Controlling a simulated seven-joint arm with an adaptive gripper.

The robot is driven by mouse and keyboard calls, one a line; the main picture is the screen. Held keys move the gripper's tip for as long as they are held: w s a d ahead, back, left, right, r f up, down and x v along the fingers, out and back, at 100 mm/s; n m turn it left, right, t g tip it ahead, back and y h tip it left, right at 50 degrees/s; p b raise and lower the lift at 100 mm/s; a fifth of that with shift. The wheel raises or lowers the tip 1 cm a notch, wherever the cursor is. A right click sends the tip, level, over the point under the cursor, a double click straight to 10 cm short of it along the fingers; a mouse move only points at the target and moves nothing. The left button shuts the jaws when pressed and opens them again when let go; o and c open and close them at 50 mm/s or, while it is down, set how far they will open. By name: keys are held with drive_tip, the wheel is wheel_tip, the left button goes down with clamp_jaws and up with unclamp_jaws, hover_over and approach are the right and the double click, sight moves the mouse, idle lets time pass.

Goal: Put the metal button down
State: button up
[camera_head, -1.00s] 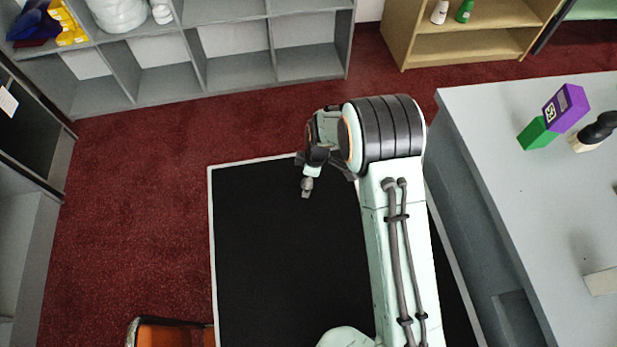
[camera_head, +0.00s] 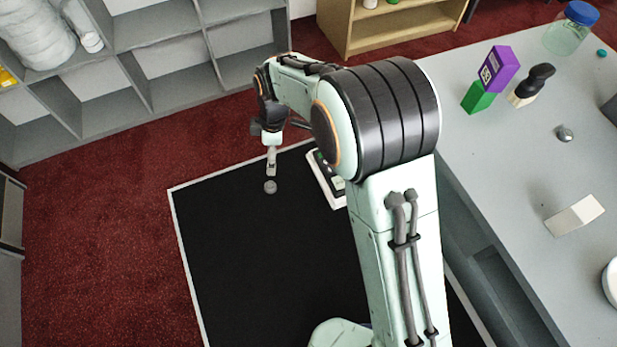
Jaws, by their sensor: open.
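The metal button (camera_head: 270,187) is a small round grey piece. It shows against the black surface (camera_head: 260,250), just below the fingertips of my gripper in the picture. My gripper (camera_head: 271,174) points down and is open. The button looks free of the fingers, with little or no gap between them; the view is too small to tell whether they touch. My arm covers part of the black surface to the right.
A white-edged device (camera_head: 322,178) is partly hidden behind my arm. The grey counter (camera_head: 520,190) at right holds a purple block (camera_head: 499,69), a green block (camera_head: 478,98), a dark-handled stamp (camera_head: 535,82), a small metal knob (camera_head: 565,134), a white block (camera_head: 575,215) and a blue-lidded jar (camera_head: 568,32).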

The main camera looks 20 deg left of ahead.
drive_tip(key=s+d+r+m, duration=0.2)
drive_tip(key=d+r+m, duration=0.4)
drive_tip(key=d, duration=0.4)
drive_tip(key=s+d+r+m, duration=0.2)
drive_tip(key=d+r+m, duration=0.35)
drive_tip(key=d, duration=0.45)
drive_tip(key=s+d+m, duration=0.9)
drive_tip(key=s+m, duration=0.1)
drive_tip(key=s, duration=0.2)
drive_tip(key=shift+s+d+r, duration=0.2)
drive_tip(key=shift+r, duration=0.2)
